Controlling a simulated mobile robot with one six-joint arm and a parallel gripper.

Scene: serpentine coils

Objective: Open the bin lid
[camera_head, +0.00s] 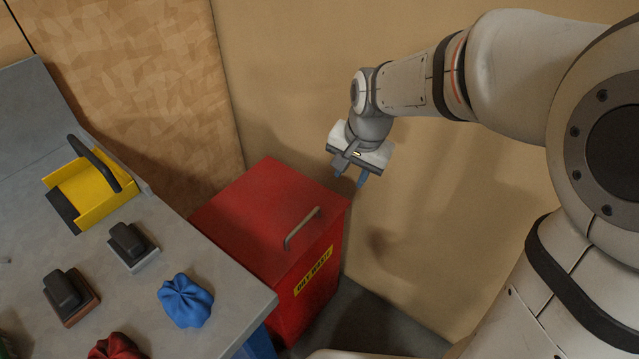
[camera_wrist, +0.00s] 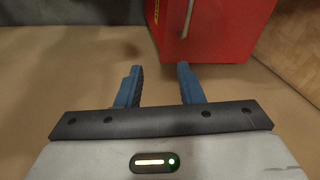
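A red bin with a flat red lid (camera_head: 262,215) stands in the corner beside the workbench. The lid looks shut. It has a grey bar handle (camera_head: 301,229) near its front edge, above a yellow label with dark lettering (camera_head: 313,272). My gripper (camera_head: 350,178) is above and behind the bin's right back edge in the head view, apart from the handle. In the wrist view my gripper's two blue fingers (camera_wrist: 160,82) are spread with nothing between them. The red bin (camera_wrist: 222,30) and its handle (camera_wrist: 187,18) show ahead of the fingers, at the top.
The grey workbench (camera_head: 205,262) is left of the bin. On it are a blue cloth (camera_head: 186,301), a red cloth (camera_head: 117,347), two dark-handled blocks (camera_head: 132,246) and a yellow tool with a black handle (camera_head: 92,190). A tan wall (camera_head: 290,80) stands behind the bin.

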